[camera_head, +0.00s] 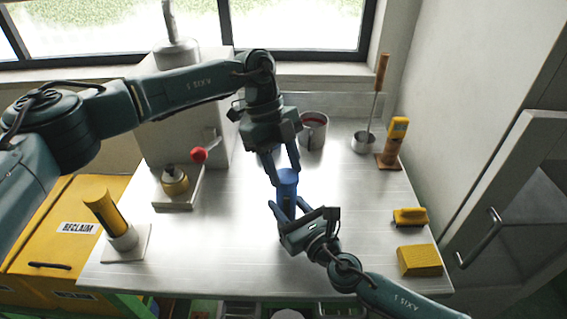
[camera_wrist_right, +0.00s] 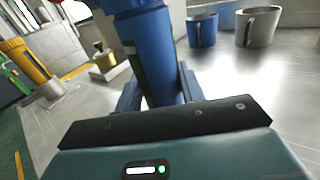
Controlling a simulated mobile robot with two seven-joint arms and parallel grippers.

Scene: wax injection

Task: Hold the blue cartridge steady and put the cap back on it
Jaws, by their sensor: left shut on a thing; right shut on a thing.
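The blue cartridge (camera_head: 288,205) stands upright near the middle of the metal bench. In the right wrist view its blue body (camera_wrist_right: 165,80) fills the centre, with a dark strip down one side. A wider blue cap (camera_wrist_right: 140,22) is at its top; it also shows in the head view (camera_head: 287,177). My left gripper (camera_head: 286,172) points down from above and is shut on the cap. My right gripper (camera_head: 288,208) is lower and shut around the cartridge body. The fingers partly hide the joint between cap and body, so I cannot tell how firmly the cap is seated.
A grey mug (camera_head: 313,131) stands behind, with a ladle (camera_head: 363,143) and a yellow handheld device (camera_head: 397,135) right of it. A yellow brush (camera_head: 410,217) and yellow block (camera_head: 420,260) lie at right. A yellow cylinder (camera_head: 105,212) stands at left.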

